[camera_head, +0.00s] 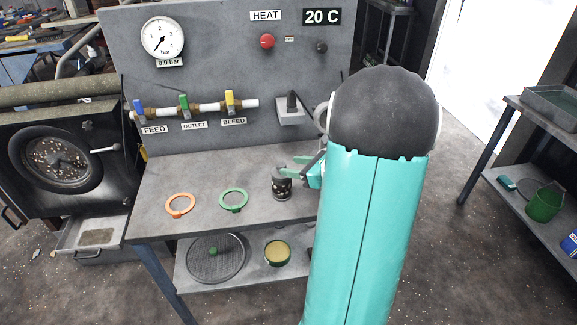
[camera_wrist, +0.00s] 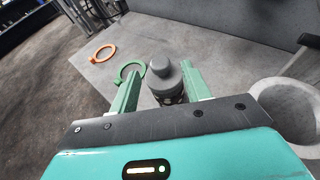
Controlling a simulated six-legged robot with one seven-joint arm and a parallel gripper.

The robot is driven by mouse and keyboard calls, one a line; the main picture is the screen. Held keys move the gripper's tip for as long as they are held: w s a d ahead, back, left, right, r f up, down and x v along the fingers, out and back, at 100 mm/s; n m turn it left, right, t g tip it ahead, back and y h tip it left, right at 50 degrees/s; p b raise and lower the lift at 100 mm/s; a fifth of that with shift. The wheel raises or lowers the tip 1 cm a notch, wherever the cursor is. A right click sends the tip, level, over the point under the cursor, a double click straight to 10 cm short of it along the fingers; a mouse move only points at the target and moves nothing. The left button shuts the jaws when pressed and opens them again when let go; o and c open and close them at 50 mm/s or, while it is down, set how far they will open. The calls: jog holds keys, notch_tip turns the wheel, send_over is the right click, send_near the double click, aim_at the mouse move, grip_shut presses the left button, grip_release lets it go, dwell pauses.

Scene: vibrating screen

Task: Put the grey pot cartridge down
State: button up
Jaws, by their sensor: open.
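The grey pot cartridge (camera_head: 282,187) stands upright on the grey bench top (camera_head: 218,168), right of the green ring. It has a dark, speckled lower body. My gripper (camera_head: 297,168) is at its right side in the head view, partly hidden by my arm. In the wrist view my gripper (camera_wrist: 162,88) is open, with one green finger on each side of the cartridge (camera_wrist: 162,72). Gaps show between the fingers and its top. Its lower part is partly hidden by my gripper body, so I cannot tell whether a finger touches it there.
An orange ring (camera_head: 180,205) and a green ring (camera_head: 233,200) lie flat on the bench. Behind stands a panel with a gauge (camera_head: 163,37) and valves on a white pipe (camera_head: 207,108). A round sieve (camera_head: 216,262) and a green pot (camera_head: 278,253) sit on the lower shelf.

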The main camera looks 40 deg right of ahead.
jog(key=v, duration=0.9)
jog(key=w+a+r+n+g+y, duration=0.15)
jog(key=a+n+g, duration=0.25)
jog(key=a+n, duration=0.6)
jog(key=w+a+r+n+g+y, duration=0.15)
jog(key=a+n+g, duration=0.35)
jog(key=a, duration=0.9)
jog(key=s+a+r+n+h, duration=0.2)
jog(key=a+n, duration=0.3)
jog(key=n, duration=0.4)
jog(key=s+a+r+n+h, duration=0.3)
jog(key=s+a+n, duration=0.2)
jog(key=n, duration=0.4)
jog(key=shift+a+r+n+t+h, duration=0.25)
jog(key=shift+a+n+t+h, duration=0.05)
jog(key=shift+a+n+t, duration=0.1)
